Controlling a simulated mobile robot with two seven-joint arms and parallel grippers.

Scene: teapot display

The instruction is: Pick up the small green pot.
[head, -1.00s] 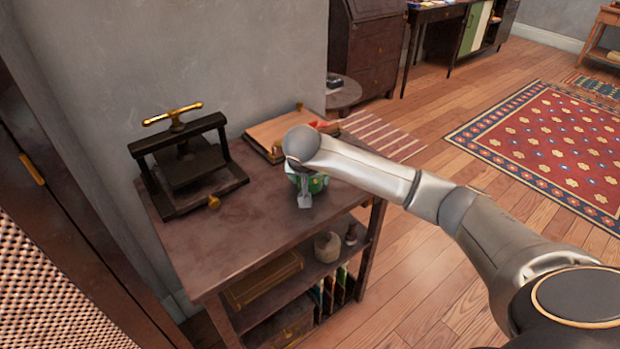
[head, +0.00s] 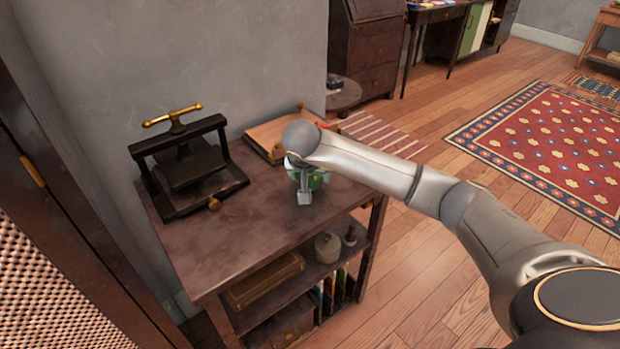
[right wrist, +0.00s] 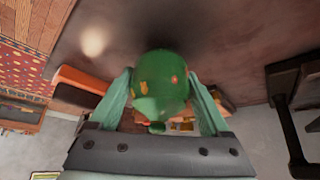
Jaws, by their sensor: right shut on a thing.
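The small green pot (head: 319,182) is at the right part of the dark cabinet top (head: 240,235), partly hidden behind my right wrist and gripper. My right gripper (head: 305,197) is shut on it from above. In the right wrist view the rounded green pot (right wrist: 160,82), with orange and yellow spots, sits between the two finger pads of my right gripper (right wrist: 161,95). I cannot tell whether the pot's base touches the cabinet top. My left gripper is not in view.
A black press with a brass handle (head: 180,165) stands at the left of the cabinet top. A wooden board or book (head: 275,132) lies behind the pot. The front middle of the top is clear. A shelf below holds a pale jar (head: 327,248).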

